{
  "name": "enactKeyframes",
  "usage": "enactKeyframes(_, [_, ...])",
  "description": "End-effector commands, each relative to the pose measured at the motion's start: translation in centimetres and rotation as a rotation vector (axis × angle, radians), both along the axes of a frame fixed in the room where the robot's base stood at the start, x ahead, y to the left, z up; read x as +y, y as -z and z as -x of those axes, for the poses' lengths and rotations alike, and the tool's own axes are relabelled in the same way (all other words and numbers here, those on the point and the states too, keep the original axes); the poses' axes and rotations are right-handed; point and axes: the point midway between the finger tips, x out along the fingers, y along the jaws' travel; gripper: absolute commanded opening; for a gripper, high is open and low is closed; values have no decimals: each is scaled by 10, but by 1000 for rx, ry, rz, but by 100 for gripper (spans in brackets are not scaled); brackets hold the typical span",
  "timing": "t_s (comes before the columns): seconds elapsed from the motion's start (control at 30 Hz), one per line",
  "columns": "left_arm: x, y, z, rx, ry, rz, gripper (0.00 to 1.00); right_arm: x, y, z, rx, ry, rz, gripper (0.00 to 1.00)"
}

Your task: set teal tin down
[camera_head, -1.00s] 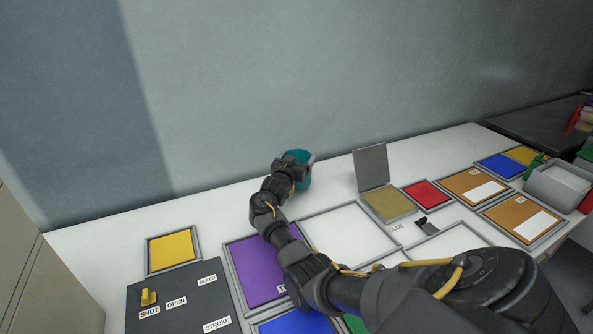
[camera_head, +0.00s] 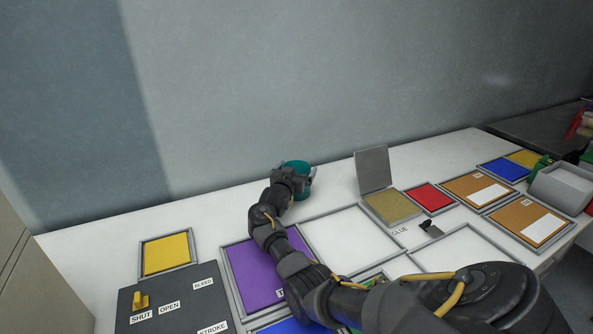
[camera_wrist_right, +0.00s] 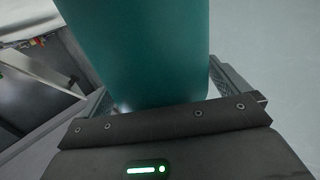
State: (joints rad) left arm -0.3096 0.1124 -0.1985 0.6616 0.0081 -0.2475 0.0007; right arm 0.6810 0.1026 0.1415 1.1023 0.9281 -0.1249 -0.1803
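The teal tin (camera_head: 297,166) is at the back of the white table in the head view, near the wall, partly hidden behind my right gripper (camera_head: 300,178). In the right wrist view the tin (camera_wrist_right: 140,50) fills the upper middle, between the two fingers of my right gripper (camera_wrist_right: 165,100). The fingers lie along both sides of the tin, and the gripper looks shut on it. The tin's bottom is hidden in the head view, so I cannot tell whether it touches the table. My left gripper is not in view.
A purple panel (camera_head: 248,276) and a white framed panel (camera_head: 345,238) lie in front of the tin. A gold box with a raised grey lid (camera_head: 372,168) stands to its right. A yellow panel (camera_head: 166,255) is at the left. The table behind the yellow panel is bare.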

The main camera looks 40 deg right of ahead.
Motion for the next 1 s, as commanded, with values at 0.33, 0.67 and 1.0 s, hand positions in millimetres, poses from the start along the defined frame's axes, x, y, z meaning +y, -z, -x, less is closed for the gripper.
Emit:
enactKeyframes(0.33, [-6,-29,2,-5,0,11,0,24,-10,12,1,-2,-2,100])
enactKeyframes(0.67, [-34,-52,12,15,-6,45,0,63,-5,33,2,0,-1,100])
enactKeyframes(1.0, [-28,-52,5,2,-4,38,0,67,-3,35,0,0,1,100])
